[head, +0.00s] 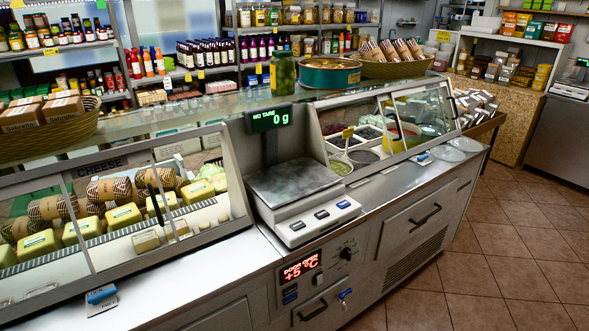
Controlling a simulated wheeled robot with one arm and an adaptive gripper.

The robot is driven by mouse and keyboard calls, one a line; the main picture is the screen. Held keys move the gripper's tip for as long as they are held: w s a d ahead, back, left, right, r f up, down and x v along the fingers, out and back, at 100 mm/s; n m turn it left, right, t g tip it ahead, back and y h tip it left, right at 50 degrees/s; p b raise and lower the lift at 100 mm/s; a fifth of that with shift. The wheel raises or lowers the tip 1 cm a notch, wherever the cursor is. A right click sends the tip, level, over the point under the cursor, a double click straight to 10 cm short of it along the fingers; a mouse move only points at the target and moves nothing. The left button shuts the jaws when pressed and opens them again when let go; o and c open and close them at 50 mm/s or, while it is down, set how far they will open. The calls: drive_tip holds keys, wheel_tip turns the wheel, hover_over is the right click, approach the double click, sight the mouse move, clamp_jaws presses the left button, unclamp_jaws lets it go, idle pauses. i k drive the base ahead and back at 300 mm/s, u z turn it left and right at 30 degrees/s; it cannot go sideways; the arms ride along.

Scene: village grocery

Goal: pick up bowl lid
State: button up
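Two pale, round, flat, see-through discs lie on the steel counter at its far right end, in front of the glass salad case. They look like bowl lids: the nearer lid (446,154) is on the left, and the other lid (467,145) is just right of it and a little farther back. They are close together; I cannot tell whether their rims touch. Bowls of food (363,157) sit inside the case behind its glass. My gripper is not in view.
A scale (292,184) reading 0 g stands mid-counter. The glass salad case (424,112) rises behind the lids, and small blue-handled items (424,158) lie left of them. A cheese case (120,200) is at left. The tiled floor (510,255) at right is clear.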

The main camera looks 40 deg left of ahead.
sight(448, 153)
drive_tip(key=u, duration=0.75)
drive_tip(key=i, duration=1.05)
drive_tip(key=u, duration=0.7)
